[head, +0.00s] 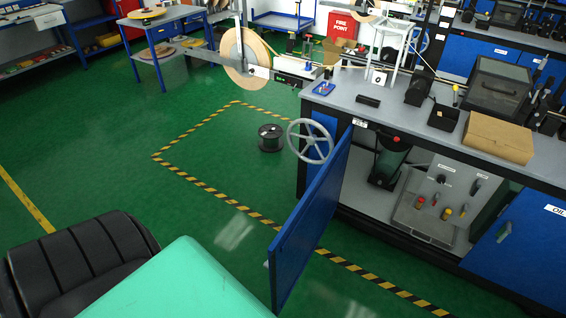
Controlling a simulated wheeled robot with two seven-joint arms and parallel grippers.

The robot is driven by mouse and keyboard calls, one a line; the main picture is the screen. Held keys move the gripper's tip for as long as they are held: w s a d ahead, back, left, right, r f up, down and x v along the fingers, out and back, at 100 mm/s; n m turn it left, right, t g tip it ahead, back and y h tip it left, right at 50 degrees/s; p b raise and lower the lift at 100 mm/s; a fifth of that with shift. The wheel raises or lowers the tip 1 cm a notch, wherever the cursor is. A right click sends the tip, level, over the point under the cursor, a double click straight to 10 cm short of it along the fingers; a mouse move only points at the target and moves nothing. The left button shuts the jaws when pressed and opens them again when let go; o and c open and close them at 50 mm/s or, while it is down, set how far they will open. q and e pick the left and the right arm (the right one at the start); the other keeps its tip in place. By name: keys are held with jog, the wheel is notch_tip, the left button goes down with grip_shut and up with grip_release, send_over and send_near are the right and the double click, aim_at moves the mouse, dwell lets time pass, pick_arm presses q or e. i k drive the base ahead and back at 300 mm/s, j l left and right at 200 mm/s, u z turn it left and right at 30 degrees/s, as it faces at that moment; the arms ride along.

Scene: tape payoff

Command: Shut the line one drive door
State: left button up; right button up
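A blue door (312,225) stands wide open at the front of the workbench (400,112), swung out over the green floor. A small white label above the opening is too small to read. Neither of my grippers is in view.
A grey handwheel (310,141) sticks out by the door's hinge side. A black spool (270,138) stands on the floor inside yellow-black striped tape. A black ribbed seat (80,262) is at lower left. A blue door marked OIL (522,255) is shut at right.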

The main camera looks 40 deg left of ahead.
aim_at(291, 250)
jog(key=j+z, duration=0.1)
jog(key=j, duration=0.95)
jog(key=k+j+z, duration=0.1)
jog(key=j, duration=0.95)
